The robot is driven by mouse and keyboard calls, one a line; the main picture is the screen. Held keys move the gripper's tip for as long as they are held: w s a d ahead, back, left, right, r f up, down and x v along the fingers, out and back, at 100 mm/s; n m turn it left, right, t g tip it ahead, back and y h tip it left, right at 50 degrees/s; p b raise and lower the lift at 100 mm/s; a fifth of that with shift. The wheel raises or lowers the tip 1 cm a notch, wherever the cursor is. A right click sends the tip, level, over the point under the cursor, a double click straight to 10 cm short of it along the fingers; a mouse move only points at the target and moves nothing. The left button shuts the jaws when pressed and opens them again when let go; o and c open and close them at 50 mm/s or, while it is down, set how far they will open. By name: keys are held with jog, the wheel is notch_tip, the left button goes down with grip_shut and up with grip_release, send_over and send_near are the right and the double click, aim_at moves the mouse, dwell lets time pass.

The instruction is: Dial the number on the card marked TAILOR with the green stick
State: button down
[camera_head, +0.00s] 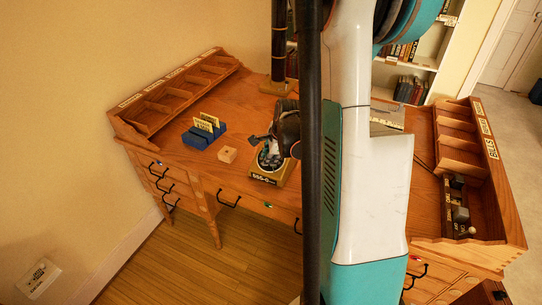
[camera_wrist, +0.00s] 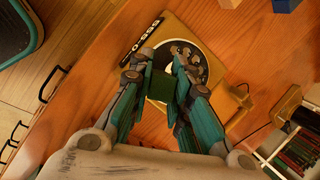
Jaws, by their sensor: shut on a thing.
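The phone's round dial (camera_head: 270,157) sits on a wooden base with a black number plate (camera_head: 265,180) reading "555-0" and more; it also shows in the wrist view (camera_wrist: 203,68). My gripper (camera_head: 272,146) is over the dial, partly hidden by my arm. In the wrist view my gripper (camera_wrist: 160,78) is shut on the green stick (camera_wrist: 160,86), whose dark green end shows between the fingers. The stick's tip is not clearly visible, so contact with the dial cannot be told. Yellow cards (camera_head: 207,122) stand in blue holders (camera_head: 200,138); their writing is too small to read.
A small wooden block (camera_head: 227,154) with a hole lies between the holders and the phone. Wooden pigeonhole racks stand at the left (camera_head: 178,92) and right (camera_head: 462,145) of the desk (camera_head: 240,105). The back left desktop is clear.

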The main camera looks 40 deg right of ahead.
dwell(0.5)
jog(key=shift+s+a+r+p, duration=0.1)
jog(key=shift+a+r+p, duration=0.2)
jog(key=shift+r, duration=0.3)
jog(key=shift+s+a+r+p, duration=0.1)
jog(key=shift+a+r+p, duration=0.15)
jog(key=shift+r+p, duration=0.3)
jog(key=shift+s+a+r+p, duration=0.1)
jog(key=shift+a+r+p, duration=0.15)
jog(key=shift+r, duration=0.45)
